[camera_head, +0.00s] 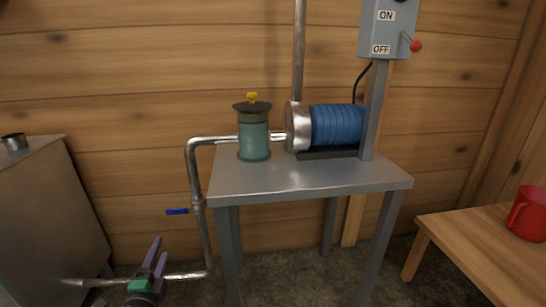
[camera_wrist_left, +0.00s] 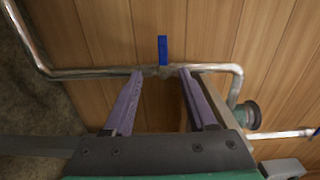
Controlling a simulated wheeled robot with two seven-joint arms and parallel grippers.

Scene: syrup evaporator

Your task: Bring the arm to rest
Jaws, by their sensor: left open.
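My left gripper (camera_head: 157,249) is at the lower left of the head view, its two purple fingers apart and nothing between them. In the left wrist view the open fingers (camera_wrist_left: 160,72) point toward a metal pipe and a blue valve handle (camera_wrist_left: 162,50). In the head view the blue handle (camera_head: 177,211) sticks out to the left of the vertical metal pipe (camera_head: 197,175), across the pipe's line. It lies above the gripper, apart from it. My right gripper is in neither view.
A grey metal table (camera_head: 310,178) carries a green canister (camera_head: 253,138) and a blue motor pump (camera_head: 335,125). A switch box (camera_head: 388,28) with a red-knobbed lever stands above. A metal cabinet (camera_head: 45,215) is at left, and a wooden table (camera_head: 480,240) with a red mug (camera_head: 527,214) at right.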

